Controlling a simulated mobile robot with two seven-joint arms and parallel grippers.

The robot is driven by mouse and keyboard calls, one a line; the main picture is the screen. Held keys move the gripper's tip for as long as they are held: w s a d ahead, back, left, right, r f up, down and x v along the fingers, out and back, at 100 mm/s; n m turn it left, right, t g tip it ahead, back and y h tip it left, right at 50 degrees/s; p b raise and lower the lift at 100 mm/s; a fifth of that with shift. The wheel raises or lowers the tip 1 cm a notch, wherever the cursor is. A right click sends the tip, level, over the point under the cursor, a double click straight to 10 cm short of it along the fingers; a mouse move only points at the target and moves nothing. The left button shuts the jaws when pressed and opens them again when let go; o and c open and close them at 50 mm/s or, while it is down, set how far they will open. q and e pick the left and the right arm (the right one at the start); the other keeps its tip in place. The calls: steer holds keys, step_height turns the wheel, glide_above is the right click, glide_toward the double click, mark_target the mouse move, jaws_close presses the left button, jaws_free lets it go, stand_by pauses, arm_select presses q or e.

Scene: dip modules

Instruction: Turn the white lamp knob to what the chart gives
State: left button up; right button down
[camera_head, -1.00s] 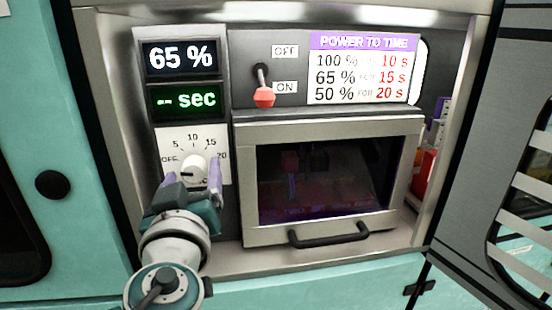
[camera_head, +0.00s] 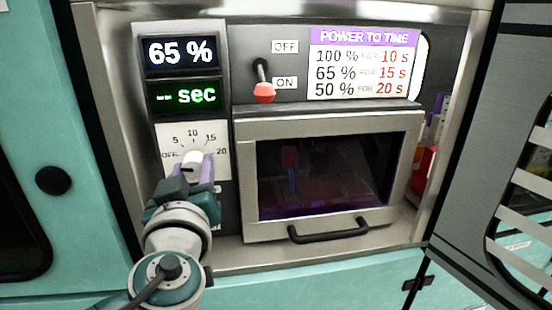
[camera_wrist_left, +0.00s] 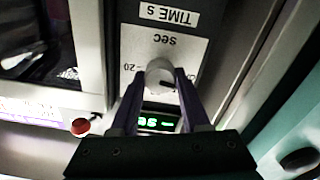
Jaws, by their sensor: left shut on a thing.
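The white lamp knob (camera_head: 191,161) sits on a dial plate (camera_head: 179,133) marked OFF, 5, 10, 15 and 20. My left gripper (camera_head: 198,168) is shut on the knob, fingers on its two sides. In the left wrist view the gripper (camera_wrist_left: 160,80) also holds the knob (camera_wrist_left: 159,72). The knob's pointer is too hard to read. The chart (camera_head: 364,68) reads 100 % for 10 s, 65 % for 15 s and 50 % for 20 s. The upper display (camera_head: 181,52) shows 65 %. The green display (camera_head: 184,96) shows dashes and "sec". My right gripper is out of view.
A red-tipped lever (camera_head: 264,92) points down beside the ON label. The chamber door (camera_head: 330,130) with its dark window and black handle (camera_head: 328,231) is shut. A grey open door panel (camera_head: 470,150) stands at the right.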

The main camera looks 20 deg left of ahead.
arm_select(q)
jaws_close()
